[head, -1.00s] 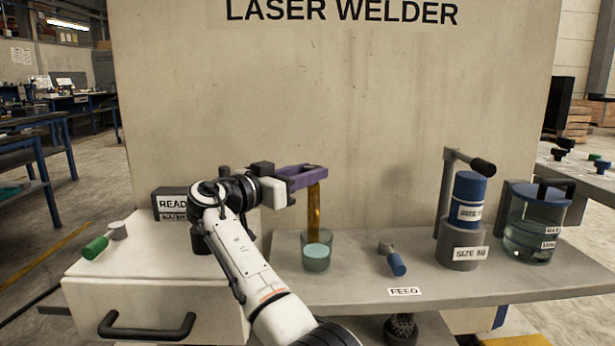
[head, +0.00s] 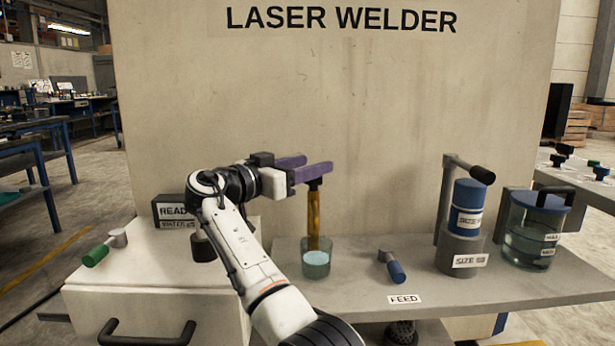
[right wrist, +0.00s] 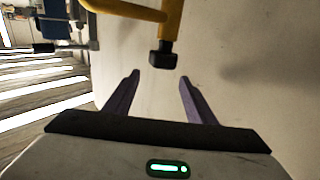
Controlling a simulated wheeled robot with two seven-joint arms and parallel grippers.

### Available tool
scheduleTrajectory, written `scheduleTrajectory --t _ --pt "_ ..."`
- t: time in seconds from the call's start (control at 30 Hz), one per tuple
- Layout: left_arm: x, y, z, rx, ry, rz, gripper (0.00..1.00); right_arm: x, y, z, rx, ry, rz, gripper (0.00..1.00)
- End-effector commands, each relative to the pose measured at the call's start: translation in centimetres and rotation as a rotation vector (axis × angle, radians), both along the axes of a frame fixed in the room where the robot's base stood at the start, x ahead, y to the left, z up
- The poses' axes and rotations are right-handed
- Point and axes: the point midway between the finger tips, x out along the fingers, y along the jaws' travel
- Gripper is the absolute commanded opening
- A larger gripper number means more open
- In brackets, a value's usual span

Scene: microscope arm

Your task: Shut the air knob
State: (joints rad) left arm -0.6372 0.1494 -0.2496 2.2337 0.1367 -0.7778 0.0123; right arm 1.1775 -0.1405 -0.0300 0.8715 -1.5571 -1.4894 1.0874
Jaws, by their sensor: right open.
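I cannot read an air label on any knob. A green-handled knob (head: 103,249) sits on the white cabinet at the left. A blue-handled knob (head: 393,267) sits on the grey shelf behind the FEED label. A yellow upright (head: 314,215) with a black end piece (head: 315,184) rises above a small glass cup. My right gripper (head: 318,165), with purple fingers, is open and empty just above that black end. In the right wrist view the black end (right wrist: 163,59) shows beyond the spread fingertips (right wrist: 160,77). My left gripper is out of view.
The cup (head: 316,262) of pale blue liquid stands on the shelf (head: 480,292). A blue-capped cylinder (head: 466,220) with a lever and a lidded jar (head: 533,235) stand at the right. The cabinet (head: 160,265) has a black handle. The wall rises close behind.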

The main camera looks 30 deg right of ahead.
Motion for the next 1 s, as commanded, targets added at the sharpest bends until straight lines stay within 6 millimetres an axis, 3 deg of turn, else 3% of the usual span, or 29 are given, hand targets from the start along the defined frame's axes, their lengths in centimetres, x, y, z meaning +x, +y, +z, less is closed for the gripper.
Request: scheduleTrajectory --t 0.1,0.33,1.0 --pt "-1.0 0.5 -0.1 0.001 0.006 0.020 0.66 0.0 -0.1 2.9 -0.001 -0.003 -0.001 0.50" --pt "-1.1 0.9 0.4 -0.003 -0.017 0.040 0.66 0.0 -0.1 6.1 -0.001 0.000 -0.002 0.50" --pt "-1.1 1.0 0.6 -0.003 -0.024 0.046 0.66 0.0 0.0 6.9 -0.001 0.000 -0.002 0.50"
